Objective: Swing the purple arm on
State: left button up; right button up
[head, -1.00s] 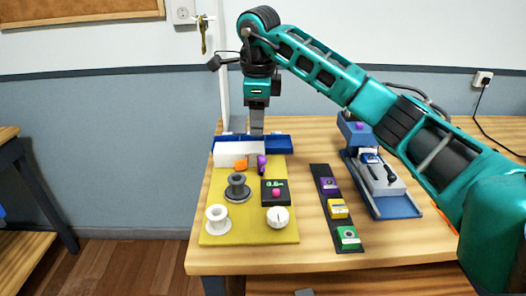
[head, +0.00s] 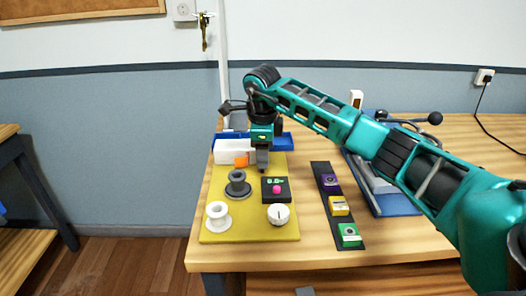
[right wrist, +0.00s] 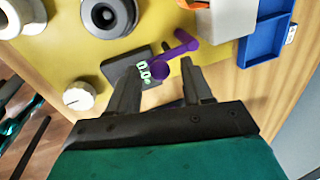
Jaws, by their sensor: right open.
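The purple arm (right wrist: 176,54) shows in the right wrist view as a bar with a round knob end, beside a black box with a lit green display (right wrist: 145,74). In the head view my right gripper hides the purple arm. My right gripper (right wrist: 162,66) is open. Its two fingers appear on either side of the knob end in the wrist view; I cannot tell whether they touch it. In the head view the right gripper (head: 262,170) points down just behind the display box (head: 276,190), over the yellow board (head: 225,232). My left gripper is not in view.
A dark spool (head: 238,185), a white spool (head: 217,216) and a white dial (head: 278,214) stand on the board. A white block with an orange piece (head: 241,160) and a blue tray (head: 281,141) lie behind. A black strip with coloured blocks (head: 339,206) lies right.

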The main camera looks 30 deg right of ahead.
grip_shut()
jog(key=shift+w+a+r+m+p, duration=0.15)
jog(key=shift+a+m+p, duration=0.15)
jog(key=shift+m+p, duration=0.3)
jog(key=shift+w+a+f+m+g, duration=0.1)
jog(key=shift+w+a+m+g, duration=0.1)
jog(key=shift+m, duration=0.35)
jog(key=shift+w+a+f+m+g, duration=0.1)
jog(key=shift+a+m, duration=0.05)
jog(key=shift+m, duration=0.4)
grip_release()
notch_tip(320, 180, up, 13)
jog(key=s+a, duration=0.1)
jog(key=a, duration=0.1)
jog(key=shift+s+f, duration=0.15)
jog(key=shift+s, duration=0.1)
